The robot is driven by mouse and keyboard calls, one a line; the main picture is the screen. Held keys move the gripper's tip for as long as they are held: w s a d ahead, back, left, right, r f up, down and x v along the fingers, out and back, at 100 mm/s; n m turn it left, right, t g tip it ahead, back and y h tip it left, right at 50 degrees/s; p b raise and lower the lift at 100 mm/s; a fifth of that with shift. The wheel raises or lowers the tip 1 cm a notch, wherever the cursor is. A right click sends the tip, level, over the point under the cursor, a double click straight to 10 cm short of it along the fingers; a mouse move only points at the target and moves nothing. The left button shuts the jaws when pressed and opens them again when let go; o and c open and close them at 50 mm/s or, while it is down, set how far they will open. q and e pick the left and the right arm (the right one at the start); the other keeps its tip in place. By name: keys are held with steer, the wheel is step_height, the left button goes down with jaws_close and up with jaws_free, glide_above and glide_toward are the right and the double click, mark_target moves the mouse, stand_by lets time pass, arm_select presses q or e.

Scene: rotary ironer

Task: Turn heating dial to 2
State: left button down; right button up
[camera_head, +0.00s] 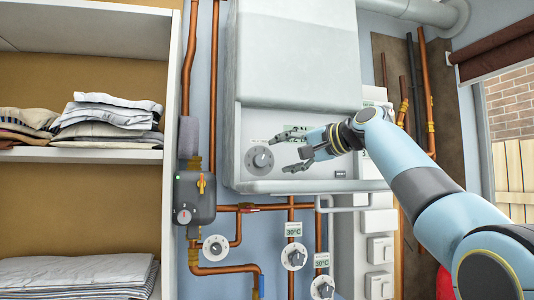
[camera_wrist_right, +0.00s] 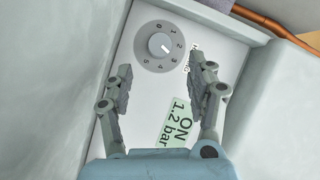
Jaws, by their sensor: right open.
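The heating dial (camera_head: 260,158) is a round grey knob on a grey disc, on the front panel of the white boiler. In the right wrist view the dial (camera_wrist_right: 159,45) carries numbers from 0 to 5, and a pale mark on its knob points roughly toward the 2–3 side; the exact setting is hard to tell. My right gripper (camera_head: 284,153) is open just right of the dial in the head view. In the right wrist view the gripper (camera_wrist_right: 160,72) has its fingers spread, with the dial beyond and between the tips, apparently untouched. My left gripper is out of view.
The boiler's lower ledge (camera_head: 310,186) juts out below the dial. A green "ON 1.2 bar" label (camera_wrist_right: 177,122) is on the panel. Other dials (camera_head: 294,256) and copper pipes (camera_head: 225,269) sit below. Shelves with folded cloth (camera_head: 105,120) stand left.

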mark_target(264, 160)
steer(key=p+x, duration=0.1)
steer(key=x, duration=0.3)
steer(key=shift+a+r, duration=0.1)
steer(key=shift+r, duration=0.05)
steer(key=shift+w+a, duration=0.45)
steer(key=shift+a, duration=0.05)
steer(key=shift+w+a+f+p, duration=0.1)
steer(key=shift+f+p, duration=0.15)
steer(key=shift+p, duration=0.05)
steer(key=shift+w+a+f, duration=0.1)
steer(key=shift+w, duration=0.1)
steer(key=c, duration=1.1)
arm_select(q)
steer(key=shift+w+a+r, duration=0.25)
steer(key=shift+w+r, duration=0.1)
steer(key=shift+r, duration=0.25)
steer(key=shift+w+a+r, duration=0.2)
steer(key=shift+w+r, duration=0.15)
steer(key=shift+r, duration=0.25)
arm_select(e)
steer(key=shift+c, duration=0.2)
